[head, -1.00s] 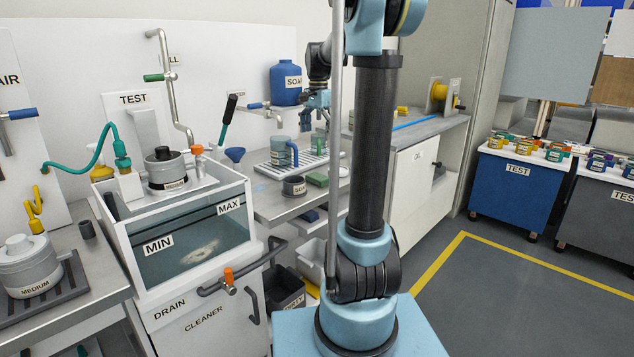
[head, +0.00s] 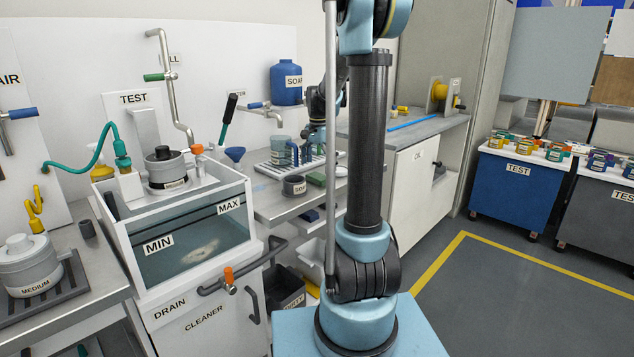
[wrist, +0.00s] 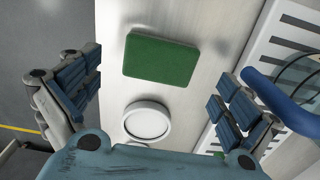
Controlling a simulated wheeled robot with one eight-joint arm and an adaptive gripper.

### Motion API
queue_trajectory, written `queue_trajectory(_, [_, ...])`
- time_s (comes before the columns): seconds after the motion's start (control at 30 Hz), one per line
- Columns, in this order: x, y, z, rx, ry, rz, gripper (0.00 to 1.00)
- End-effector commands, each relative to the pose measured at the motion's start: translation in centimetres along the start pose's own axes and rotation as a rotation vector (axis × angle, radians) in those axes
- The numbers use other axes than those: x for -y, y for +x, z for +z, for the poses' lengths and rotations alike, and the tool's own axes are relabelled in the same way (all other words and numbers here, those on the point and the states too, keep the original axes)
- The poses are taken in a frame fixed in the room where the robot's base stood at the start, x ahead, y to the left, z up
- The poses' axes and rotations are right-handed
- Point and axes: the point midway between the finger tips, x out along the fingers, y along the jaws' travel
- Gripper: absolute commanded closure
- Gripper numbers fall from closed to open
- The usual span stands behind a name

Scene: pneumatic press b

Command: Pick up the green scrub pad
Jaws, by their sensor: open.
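The green scrub pad (wrist: 161,59) lies flat on the grey counter in the wrist view, its long side running across the picture. In the head view the pad (head: 316,179) shows small, behind the dark cup and partly cut off by my arm. My gripper (wrist: 160,97) is open and empty above the counter, its blue-padded fingers spread to either side. The pad sits between and slightly beyond the fingertips in the wrist view, with nothing touching it. In the head view my gripper (head: 301,153) hangs above the counter close to the pad.
A slotted rack (wrist: 274,62) and a blue handle (wrist: 280,104) lie close at right. A jug (head: 281,151) stands on the rack. The counter edge is at left.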

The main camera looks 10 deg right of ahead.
Motion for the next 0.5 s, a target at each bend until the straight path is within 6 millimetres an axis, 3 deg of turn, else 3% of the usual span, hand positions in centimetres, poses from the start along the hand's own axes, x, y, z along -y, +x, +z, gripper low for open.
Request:
queue_trajectory(0.2, [0.1,2.5,0.0,0.0,0.0,0.0,0.02])
queue_trajectory(0.5, [0.0,3.1,0.1,0.0,0.0,0.0,0.02])
